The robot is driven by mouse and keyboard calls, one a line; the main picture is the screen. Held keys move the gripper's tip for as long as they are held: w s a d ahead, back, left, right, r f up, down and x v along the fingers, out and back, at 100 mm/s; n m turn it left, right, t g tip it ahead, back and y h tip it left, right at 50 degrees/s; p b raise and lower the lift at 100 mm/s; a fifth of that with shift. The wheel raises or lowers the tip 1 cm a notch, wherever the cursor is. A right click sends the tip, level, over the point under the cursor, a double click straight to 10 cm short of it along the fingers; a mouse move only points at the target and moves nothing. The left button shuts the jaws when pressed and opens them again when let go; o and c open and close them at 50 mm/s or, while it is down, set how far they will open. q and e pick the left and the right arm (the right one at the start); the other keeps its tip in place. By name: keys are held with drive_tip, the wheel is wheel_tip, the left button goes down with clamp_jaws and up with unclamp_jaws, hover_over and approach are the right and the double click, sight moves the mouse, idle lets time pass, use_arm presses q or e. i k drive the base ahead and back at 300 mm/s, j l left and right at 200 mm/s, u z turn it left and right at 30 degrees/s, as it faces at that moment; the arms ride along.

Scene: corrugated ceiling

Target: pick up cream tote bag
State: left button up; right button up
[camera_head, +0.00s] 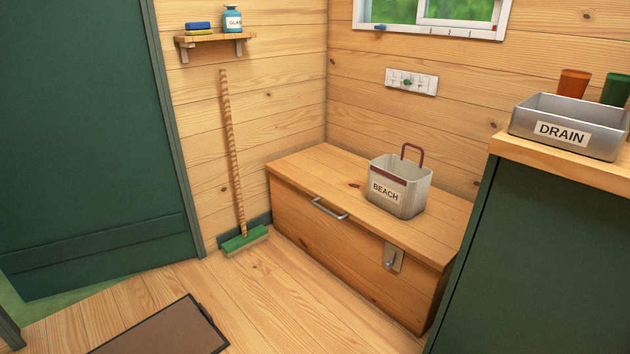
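A pale grey-cream, box-shaped tote bag (399,187) with a "BEACH" label, a dark red band and an upright dark red loop handle stands on the lid of a wooden chest (310,170). It is upright and open at the top. Its inside is mostly hidden, and nothing shows in it. Nothing is touching its handle. Neither of my grippers shows in the head view.
The chest lid is shut, with clear room left of the bag. A green-sided counter (540,250) at right bears a grey "DRAIN" tray (600,142). A broom (234,170) leans on the wall. A brown mat (170,330) lies front left. A green door (85,130) stands left.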

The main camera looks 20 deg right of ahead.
sight(396, 185)
drive_tip(key=i+j+u, duration=0.1)
drive_tip(key=i+j, duration=0.15)
drive_tip(key=i, duration=0.15)
drive_tip(key=i+j+u, duration=0.1)
drive_tip(key=i, duration=0.35)
drive_tip(key=i+l+z, duration=0.1)
drive_tip(key=i+z, duration=0.6)
drive_tip(key=z, duration=0.15)
drive_tip(key=i+j+z, duration=0.2)
drive_tip(key=i+z, duration=0.25)
drive_tip(key=k, duration=0.1)
